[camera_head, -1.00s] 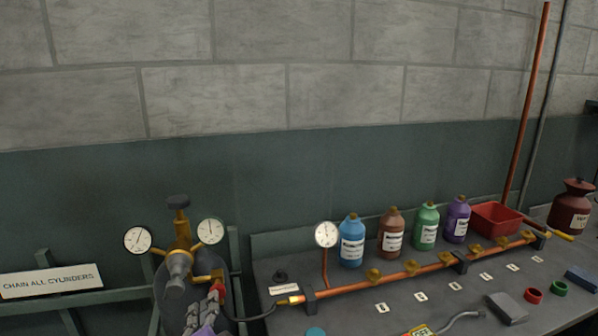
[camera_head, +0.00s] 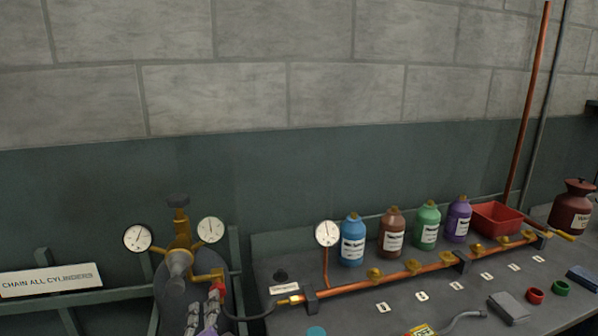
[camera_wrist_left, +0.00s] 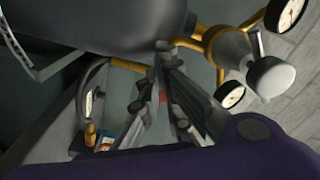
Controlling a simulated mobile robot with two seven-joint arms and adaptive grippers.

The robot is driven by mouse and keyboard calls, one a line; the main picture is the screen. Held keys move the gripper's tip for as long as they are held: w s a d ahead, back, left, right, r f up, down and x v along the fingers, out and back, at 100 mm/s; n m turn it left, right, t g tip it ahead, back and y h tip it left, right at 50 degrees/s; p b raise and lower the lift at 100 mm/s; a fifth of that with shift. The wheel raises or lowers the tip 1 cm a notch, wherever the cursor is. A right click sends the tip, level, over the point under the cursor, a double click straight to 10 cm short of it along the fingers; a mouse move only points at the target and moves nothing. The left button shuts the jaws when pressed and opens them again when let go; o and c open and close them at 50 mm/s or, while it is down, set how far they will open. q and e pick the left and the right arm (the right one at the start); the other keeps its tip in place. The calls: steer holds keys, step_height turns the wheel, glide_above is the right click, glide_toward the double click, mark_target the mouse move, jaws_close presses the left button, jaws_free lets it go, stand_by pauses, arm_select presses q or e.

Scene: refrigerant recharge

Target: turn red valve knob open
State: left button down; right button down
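A small red part, apparently the red valve knob (camera_head: 217,288), shows beside the brass fitting and black hose at the gas cylinder, in the lower left of the head view. My left gripper (camera_head: 205,308) reaches up from the bottom edge there, its grey fingers close to the red part and partly covering it. In the left wrist view the fingers (camera_wrist_left: 166,60) run close together toward their tips, and a bit of red (camera_wrist_left: 163,97) shows between them. I cannot tell whether they touch it or how far they are parted. My right gripper is out of view.
A brass regulator (camera_head: 180,245) with two gauges stands just beyond my left gripper. A black hose (camera_head: 240,317) leads to a copper manifold (camera_head: 385,282) on the bench. Coloured bottles (camera_head: 352,240) and a red bin (camera_head: 497,218) stand behind it. A sign (camera_head: 50,281) hangs on the left rail.

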arm_select(q)
steer(key=shift+w+d+f, duration=0.1)
steer(key=shift+w+d, duration=0.05)
steer(key=shift+d, duration=0.15)
steer(key=shift+a, duration=0.1)
steer(key=shift+a+f, duration=0.2)
steer(key=shift+f, duration=0.1)
steer(key=v, duration=0.5)
steer(key=shift+s+f+b, duration=0.1)
steer(key=shift+s+b, duration=0.2)
steer(key=shift+a, duration=0.1)
